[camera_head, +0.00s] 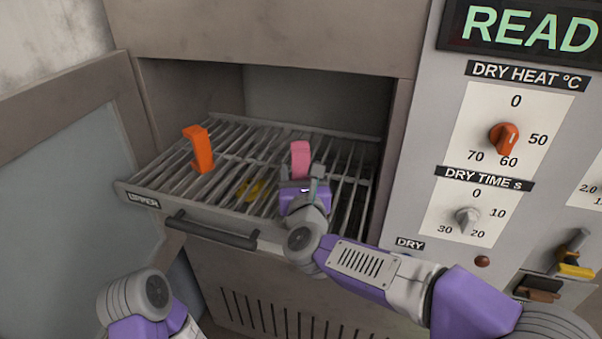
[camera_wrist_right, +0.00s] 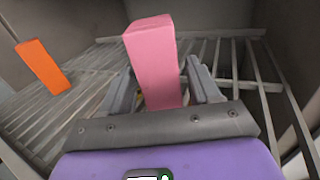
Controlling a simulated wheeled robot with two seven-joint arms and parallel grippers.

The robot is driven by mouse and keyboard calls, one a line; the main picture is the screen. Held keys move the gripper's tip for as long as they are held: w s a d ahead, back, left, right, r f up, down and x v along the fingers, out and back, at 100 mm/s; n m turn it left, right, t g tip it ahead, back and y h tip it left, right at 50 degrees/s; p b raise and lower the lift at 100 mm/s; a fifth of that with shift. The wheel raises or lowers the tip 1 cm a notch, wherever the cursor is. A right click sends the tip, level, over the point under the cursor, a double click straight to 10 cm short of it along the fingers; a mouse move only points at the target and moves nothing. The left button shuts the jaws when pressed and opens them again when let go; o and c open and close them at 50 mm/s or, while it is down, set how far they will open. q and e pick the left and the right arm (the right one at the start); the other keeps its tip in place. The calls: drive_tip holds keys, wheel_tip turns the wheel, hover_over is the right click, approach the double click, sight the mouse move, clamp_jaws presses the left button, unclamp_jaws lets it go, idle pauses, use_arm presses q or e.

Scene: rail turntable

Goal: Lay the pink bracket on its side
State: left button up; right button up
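The pink bracket (camera_head: 300,153) stands upright on the wire rack (camera_head: 147,188), toward its right half. My right gripper (camera_head: 303,178) is at the near side of the bracket. In the right wrist view, the pink bracket (camera_wrist_right: 152,62) rises between the two grey fingers (camera_wrist_right: 163,92) of this gripper. A narrow gap shows on each side, so the gripper looks open around the bracket and not closed on it. The bracket's foot is hidden by the gripper. Part of my left arm shows at the bottom left of the head view, but its gripper is out of view.
An orange bracket (camera_head: 200,149) stands upright on the rack's left half; it also shows in the right wrist view (camera_wrist_right: 43,66). A yellow thing (camera_head: 254,190) lies among the bars. Chamber walls surround the rack. A dark handle (camera_head: 212,231) runs along its front. A control panel is at right.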

drive_tip(key=shift+o, duration=1.1)
wheel_tip(320, 180, up, 10)
drive_tip(key=p, duration=0.4)
